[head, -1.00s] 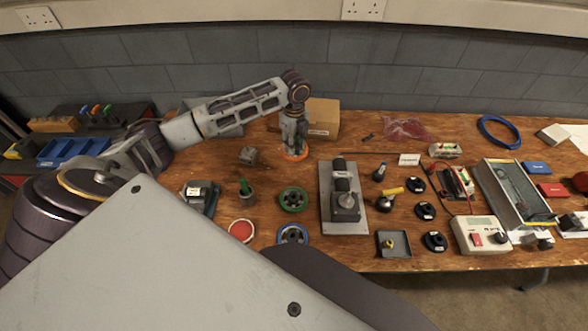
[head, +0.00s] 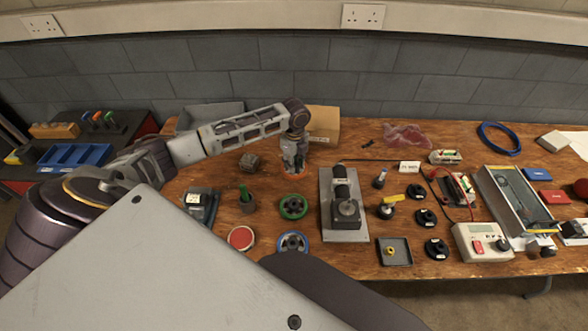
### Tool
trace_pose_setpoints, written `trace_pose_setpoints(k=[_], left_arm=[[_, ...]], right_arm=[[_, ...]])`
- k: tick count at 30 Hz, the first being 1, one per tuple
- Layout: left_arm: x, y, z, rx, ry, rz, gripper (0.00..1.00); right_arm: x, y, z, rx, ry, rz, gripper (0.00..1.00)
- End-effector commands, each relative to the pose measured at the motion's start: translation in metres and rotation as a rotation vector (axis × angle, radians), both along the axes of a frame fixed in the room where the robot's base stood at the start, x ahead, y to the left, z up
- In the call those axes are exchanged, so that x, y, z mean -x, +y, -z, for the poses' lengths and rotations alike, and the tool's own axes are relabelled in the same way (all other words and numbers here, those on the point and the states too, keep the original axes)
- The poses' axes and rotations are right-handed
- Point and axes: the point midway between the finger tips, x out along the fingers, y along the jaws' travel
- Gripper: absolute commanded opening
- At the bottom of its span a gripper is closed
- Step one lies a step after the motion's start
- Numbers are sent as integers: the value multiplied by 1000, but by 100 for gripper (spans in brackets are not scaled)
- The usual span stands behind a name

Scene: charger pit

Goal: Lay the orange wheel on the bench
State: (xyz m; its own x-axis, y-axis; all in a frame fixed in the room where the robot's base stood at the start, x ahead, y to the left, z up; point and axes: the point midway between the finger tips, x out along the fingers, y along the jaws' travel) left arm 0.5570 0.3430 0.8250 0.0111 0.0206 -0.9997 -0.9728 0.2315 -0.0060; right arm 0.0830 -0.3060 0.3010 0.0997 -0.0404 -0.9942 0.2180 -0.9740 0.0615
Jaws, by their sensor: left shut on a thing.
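My left gripper (head: 294,162) points down over the back middle of the wooden bench (head: 350,151). It is shut on the orange wheel (head: 297,170), of which only a thin orange edge shows beneath the fingers. I cannot tell whether the wheel touches the bench top or is just above it. A green wheel (head: 293,207) lies on the bench nearer me, and a blue wheel (head: 292,243) lies below that, partly cut off by my own body. My right gripper is not in view.
A cardboard box (head: 323,124) stands behind the left gripper. A grey vise-like device on a plate (head: 344,205) is to the right, a small brown block (head: 250,162) to the left. A red-topped round tin (head: 241,238) and a dark holder with a green-handled tool (head: 246,200) are nearer me.

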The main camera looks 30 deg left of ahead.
Motion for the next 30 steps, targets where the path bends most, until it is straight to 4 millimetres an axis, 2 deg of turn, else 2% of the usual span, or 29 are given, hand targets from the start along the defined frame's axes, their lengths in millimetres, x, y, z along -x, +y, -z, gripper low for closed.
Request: trace_pose_setpoints(k=[12,18,26,27,30], left_arm=[[1,0,35,0,1,0,0],[0,0,36,-1,0,0,0],[0,0,39,0,0,0,0],[0,0,39,0,0,0,34],[1,0,39,0,1,0,47]], right_arm=[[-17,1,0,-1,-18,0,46],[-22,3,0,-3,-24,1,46],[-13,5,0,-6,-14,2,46],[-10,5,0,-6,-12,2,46],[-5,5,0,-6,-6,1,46]])
